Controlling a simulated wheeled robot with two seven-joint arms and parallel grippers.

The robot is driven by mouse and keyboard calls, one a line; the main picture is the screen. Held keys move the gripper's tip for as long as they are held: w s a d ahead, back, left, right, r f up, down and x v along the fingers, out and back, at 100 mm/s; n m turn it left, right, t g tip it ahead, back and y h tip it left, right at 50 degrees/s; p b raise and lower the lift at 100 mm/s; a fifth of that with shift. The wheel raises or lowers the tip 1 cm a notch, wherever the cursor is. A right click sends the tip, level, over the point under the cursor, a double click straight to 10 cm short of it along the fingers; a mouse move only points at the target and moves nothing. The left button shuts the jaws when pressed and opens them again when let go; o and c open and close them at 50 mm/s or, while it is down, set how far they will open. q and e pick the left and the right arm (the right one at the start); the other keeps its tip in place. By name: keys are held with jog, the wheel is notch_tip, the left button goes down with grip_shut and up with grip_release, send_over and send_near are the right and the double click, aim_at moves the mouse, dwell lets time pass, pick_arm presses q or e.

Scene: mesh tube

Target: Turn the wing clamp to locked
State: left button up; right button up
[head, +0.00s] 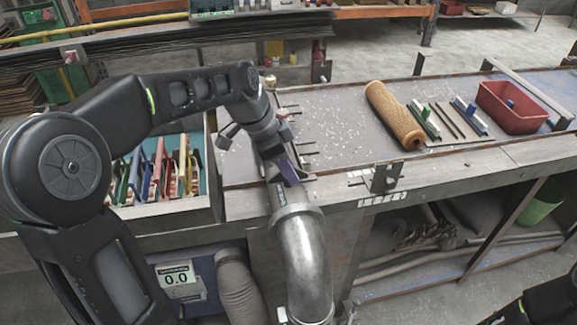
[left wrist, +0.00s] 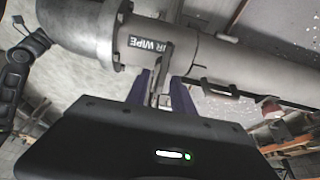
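My left gripper (head: 288,168) is at the upper end of a grey metal pipe (head: 303,250) at the bench's front edge. In the left wrist view its two purple fingers (left wrist: 160,88) stand apart, below a pipe section marked "AIR WIPE" (left wrist: 150,46). A thin metal wing or lever (left wrist: 161,84), which appears to be the wing clamp, reaches down from the pipe between the fingers. I cannot tell whether either finger touches it. In the head view the gripper and wrist hide most of this spot. Only a dark part of my right arm shows at the bottom right; its fingers are out of frame.
A tan mesh tube (head: 394,115) lies on the bench, left of several thin strips and a red bin (head: 510,108). A dark bracket (head: 385,178) stands at the front edge. A rack of coloured-handled tools (head: 160,170) is at left.

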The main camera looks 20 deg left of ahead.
pick_arm(q)
grip_shut()
dwell(0.4)
